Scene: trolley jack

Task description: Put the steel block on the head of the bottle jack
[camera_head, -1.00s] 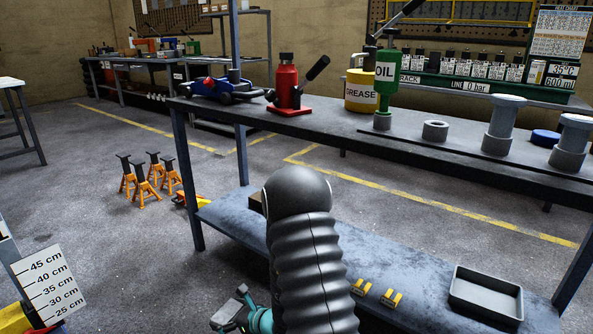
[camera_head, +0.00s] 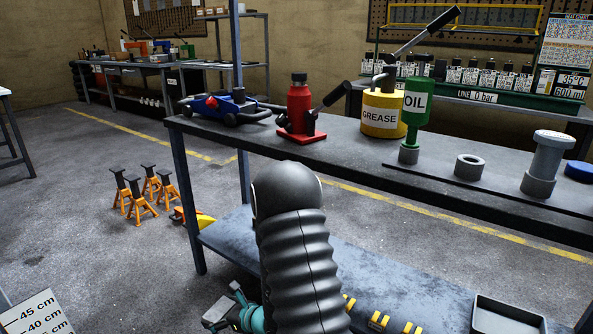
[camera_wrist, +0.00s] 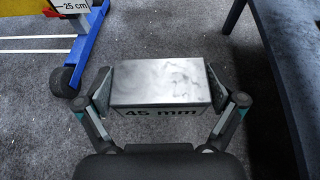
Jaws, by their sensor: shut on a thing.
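The steel block (camera_wrist: 162,82), a shiny grey box with "45 mm" on its near face, is held between the two fingers of my gripper (camera_wrist: 165,88) in the wrist view, above the dark floor. In the head view my gripper (camera_head: 238,310) is low at the bottom, below the bench top and left of the lower shelf, with the grey block (camera_head: 216,312) at its tip. The red bottle jack (camera_head: 300,107) stands upright on its red base on the bench, with a black handle slanting up to the right. My gripper is well apart from it.
The bench (camera_head: 349,152) also bears a blue trolley jack (camera_head: 231,108), a yellow grease can (camera_head: 380,120), a green oil can (camera_head: 417,100) and grey cylinders. Orange stands (camera_head: 140,207) are on the floor at left. A blue frame with a wheel (camera_wrist: 75,62) is near the gripper.

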